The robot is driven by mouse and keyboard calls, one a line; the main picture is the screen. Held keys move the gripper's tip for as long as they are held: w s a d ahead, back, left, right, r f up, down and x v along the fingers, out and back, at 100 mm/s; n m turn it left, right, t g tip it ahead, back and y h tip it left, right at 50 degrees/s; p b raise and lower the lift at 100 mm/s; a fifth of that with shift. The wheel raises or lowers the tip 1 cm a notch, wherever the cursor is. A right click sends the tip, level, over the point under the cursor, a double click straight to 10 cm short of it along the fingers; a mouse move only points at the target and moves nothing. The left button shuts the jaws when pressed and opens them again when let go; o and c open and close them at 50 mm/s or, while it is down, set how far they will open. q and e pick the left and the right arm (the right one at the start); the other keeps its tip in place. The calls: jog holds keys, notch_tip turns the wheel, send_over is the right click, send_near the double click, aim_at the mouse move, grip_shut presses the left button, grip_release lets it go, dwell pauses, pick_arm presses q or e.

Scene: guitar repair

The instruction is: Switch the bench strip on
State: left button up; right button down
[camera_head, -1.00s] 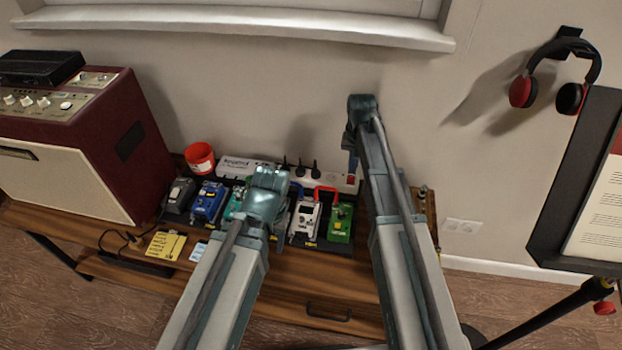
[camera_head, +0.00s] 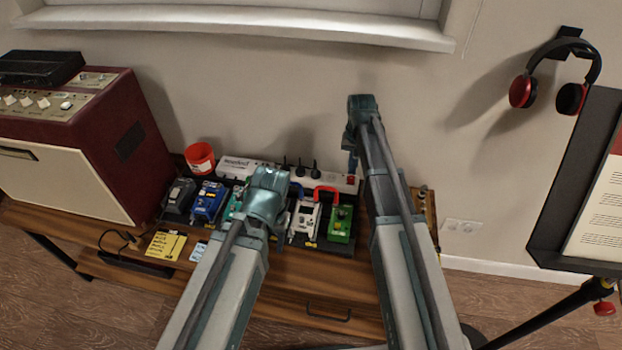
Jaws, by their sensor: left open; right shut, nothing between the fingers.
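The bench strip (camera_head: 237,164) is a long white power strip along the back of the bench, against the wall. Several black plugs sit in it. A small red switch (camera_head: 351,181) shows at its right end. My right gripper (camera_head: 352,166) is shut and empty, pointing down just above the red switch; I cannot tell whether it touches it. My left gripper (camera_head: 268,196) is open over the row of pedals, in front of the strip; its fingers are mostly hidden behind its wrist. The wrist covers part of the pedals and strip.
Several pedals, such as a blue one (camera_head: 208,201) and a green one (camera_head: 340,223), line the board before the strip. A red cup (camera_head: 200,158) stands at the strip's left end. A maroon amplifier (camera_head: 100,150) fills the left side. Headphones (camera_head: 572,98) hang at right.

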aim_at(351, 177)
jog(key=shift+f+b, duration=0.9)
dwell(0.8)
jog(key=shift+r, duration=0.1)
notch_tip(351, 177, up, 7)
jog(key=p, duration=0.7)
dwell(0.5)
